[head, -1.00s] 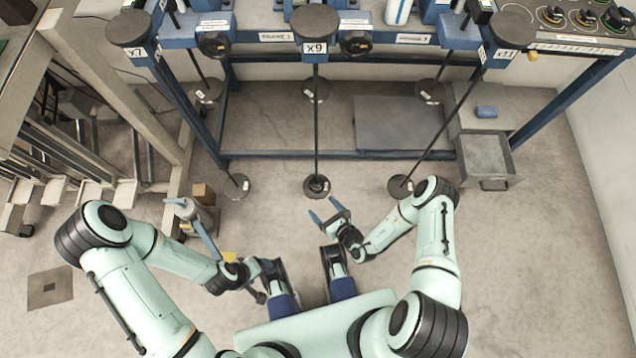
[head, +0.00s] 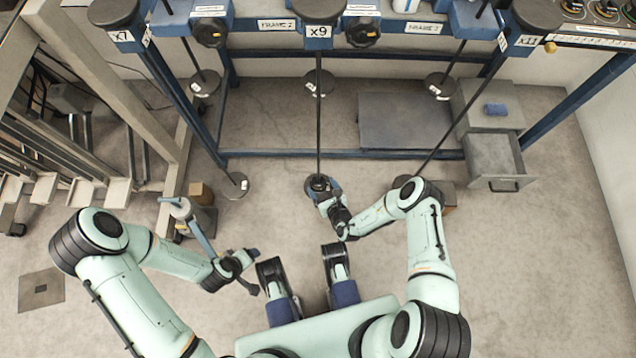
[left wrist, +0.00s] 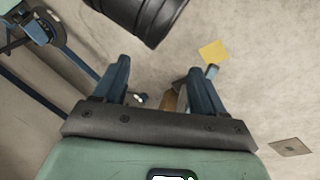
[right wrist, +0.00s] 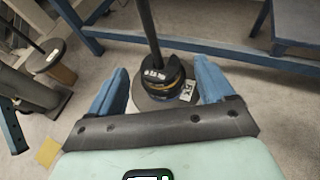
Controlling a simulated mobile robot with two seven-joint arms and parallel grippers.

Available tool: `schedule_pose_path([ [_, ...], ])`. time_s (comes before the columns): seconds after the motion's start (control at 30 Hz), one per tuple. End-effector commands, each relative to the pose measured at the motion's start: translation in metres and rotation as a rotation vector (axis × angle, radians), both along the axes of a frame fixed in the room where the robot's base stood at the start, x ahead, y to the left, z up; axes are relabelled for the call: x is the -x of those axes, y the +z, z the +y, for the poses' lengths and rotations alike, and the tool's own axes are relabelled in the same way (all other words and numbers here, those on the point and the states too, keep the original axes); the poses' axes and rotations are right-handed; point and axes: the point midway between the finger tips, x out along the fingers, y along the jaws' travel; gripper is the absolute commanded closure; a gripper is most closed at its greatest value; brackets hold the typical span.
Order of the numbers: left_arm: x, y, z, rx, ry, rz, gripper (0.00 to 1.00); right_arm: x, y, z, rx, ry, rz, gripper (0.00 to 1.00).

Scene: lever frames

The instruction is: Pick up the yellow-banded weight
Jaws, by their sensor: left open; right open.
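The yellow-banded weight (right wrist: 160,76) is a dark, slotted disc with a yellow band. It sits around the rod on a round hanger base (right wrist: 150,103), between my right gripper's fingers in the right wrist view. In the head view the weight (head: 319,183) is at the foot of the middle rod, partly covered by my right gripper (head: 324,190). The right gripper's blue fingers stand open on either side of it, and I cannot tell whether they touch it. My left gripper (left wrist: 160,88) is open and empty, pointing at the floor.
A blue frame (head: 340,154) with several hanging rods stands ahead. Other hanger discs (head: 233,186) flank the middle one. A drawer cabinet (head: 492,160) is at right. A small brown box (head: 201,193) and a stand with a blue bar (head: 196,225) are near my left arm.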

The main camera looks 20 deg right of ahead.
Motion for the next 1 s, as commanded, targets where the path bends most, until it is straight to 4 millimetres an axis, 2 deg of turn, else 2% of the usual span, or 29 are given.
schedule_pose_path([
  [0.03,-0.005,-0.007,0.003,-0.007,0.006,-0.012,0.29,-0.007,-0.006,0.002,0.0,0.001,-0.002,0.18],
  [0.13,-0.013,-0.01,0.007,-0.017,0.014,-0.033,0.29,-0.017,-0.009,0.003,-0.001,0.0,-0.001,0.18],
  [0.4,-0.016,-0.01,0.008,-0.021,0.016,-0.042,0.29,-0.02,-0.009,0.004,-0.001,0.001,0.0,0.18],
  [0.43,-0.016,-0.009,0.008,-0.021,0.016,-0.042,0.29,-0.02,-0.009,0.004,-0.001,0.001,0.0,0.22],
  [0.47,-0.016,-0.009,0.008,-0.02,0.016,-0.041,0.29,-0.02,-0.008,0.004,-0.001,0.001,0.0,0.31],
  [0.6,-0.015,-0.009,0.008,-0.02,0.016,-0.041,0.29,-0.02,-0.009,0.004,-0.001,0.001,0.0,0.77],
  [1.0,-0.014,-0.008,0.007,-0.018,0.015,-0.036,0.29,-0.02,-0.007,0.002,-0.001,0.001,-0.002,0.78],
])
